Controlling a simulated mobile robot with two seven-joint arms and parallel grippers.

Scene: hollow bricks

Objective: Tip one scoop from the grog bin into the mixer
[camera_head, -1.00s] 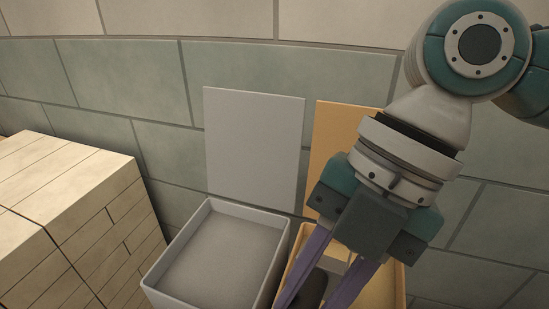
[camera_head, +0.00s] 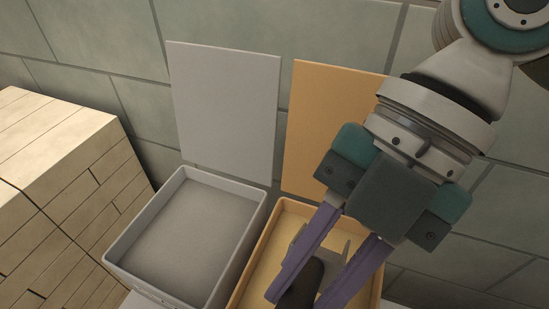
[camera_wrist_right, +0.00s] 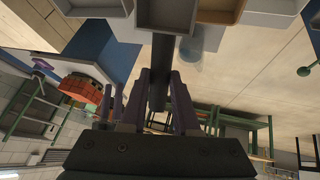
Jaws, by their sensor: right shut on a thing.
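My right gripper (camera_head: 297,296), with purple fingers, is shut on the dark handle of a scoop (camera_head: 306,283). The handle also shows between the fingers in the right wrist view (camera_wrist_right: 160,72). A grey part, likely the scoop's pan, shows beside the fingers inside or above the orange bin (camera_head: 290,212), which holds pale yellow material. Whether the pan is loaded or touches the material cannot be told. A grey bin (camera_head: 224,183) with grey material stands to its left. No label shows which bin is the grog bin. I cannot identify the mixer. My left gripper is not in view.
A grey panel (camera_head: 225,105) and an orange panel (camera_head: 318,125) stand upright behind the bins, by the block wall (camera_head: 110,40). A stack of pale bricks (camera_head: 60,190) stands at the left.

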